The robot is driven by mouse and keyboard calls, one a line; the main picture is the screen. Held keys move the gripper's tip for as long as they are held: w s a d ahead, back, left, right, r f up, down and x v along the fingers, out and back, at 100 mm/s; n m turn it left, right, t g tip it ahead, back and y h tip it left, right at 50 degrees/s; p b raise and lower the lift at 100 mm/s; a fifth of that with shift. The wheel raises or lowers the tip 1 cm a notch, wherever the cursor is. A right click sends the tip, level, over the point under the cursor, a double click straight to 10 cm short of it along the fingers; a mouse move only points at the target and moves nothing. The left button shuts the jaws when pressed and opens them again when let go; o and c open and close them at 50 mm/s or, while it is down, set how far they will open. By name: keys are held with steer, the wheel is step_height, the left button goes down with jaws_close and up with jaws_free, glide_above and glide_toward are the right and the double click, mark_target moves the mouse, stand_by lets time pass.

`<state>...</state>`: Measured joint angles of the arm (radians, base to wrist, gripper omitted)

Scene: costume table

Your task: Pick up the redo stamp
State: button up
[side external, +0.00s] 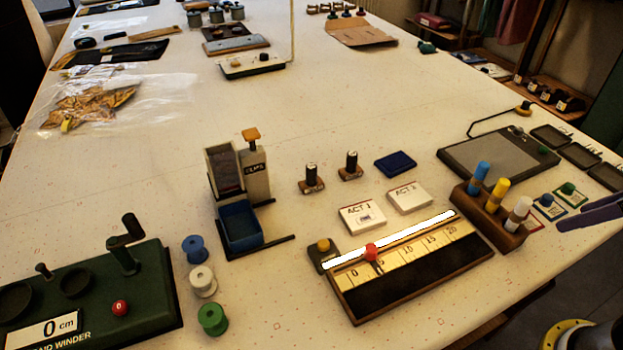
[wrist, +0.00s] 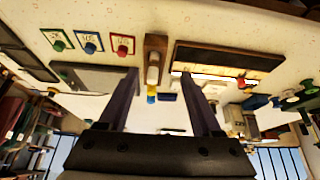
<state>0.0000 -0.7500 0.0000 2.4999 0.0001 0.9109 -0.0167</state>
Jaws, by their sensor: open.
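Two small stamps with dark handles, pale tops and brown wooden bases stand upright in the side view, a left stamp (side external: 312,178) and a right stamp (side external: 350,166). Their labels are too small to read, so I cannot tell which one is the redo stamp. A dark blue ink pad (side external: 395,163) lies right of them. My gripper (side external: 590,213) is at the right edge of the side view, far from both stamps. Its two purple fingers are spread apart and empty, as the wrist view (wrist: 160,76) also shows. I cannot make out the stamps in the wrist view.
Two white ACT boxes (side external: 362,217) (side external: 409,198) lie in front of the stamps. A ruler board (side external: 410,292) and a wooden rack of coloured tubes (side external: 490,222) stand between them and my gripper. A clip holder (side external: 254,175) stands left. Table behind the stamps is clear.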

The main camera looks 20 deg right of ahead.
steer(key=w+a+r+n, duration=0.4)
steer(key=w+r, duration=1)
steer(key=r, duration=0.2)
steer(key=n+g+y, duration=0.1)
steer(key=n+g, duration=0.3)
steer(key=n, duration=0.1)
glide_above(311, 166)
steer(key=f, duration=1.4)
steer(key=s+f, duration=0.1)
steer(key=f, duration=0.5)
steer(key=shift+a+f, duration=0.1)
steer(key=shift+f, duration=0.3)
steer(key=shift+w+f, duration=0.25)
steer(key=shift+f, duration=1.35)
steer(key=shift+w+f, duration=0.2)
steer(key=shift+f, duration=1.4)
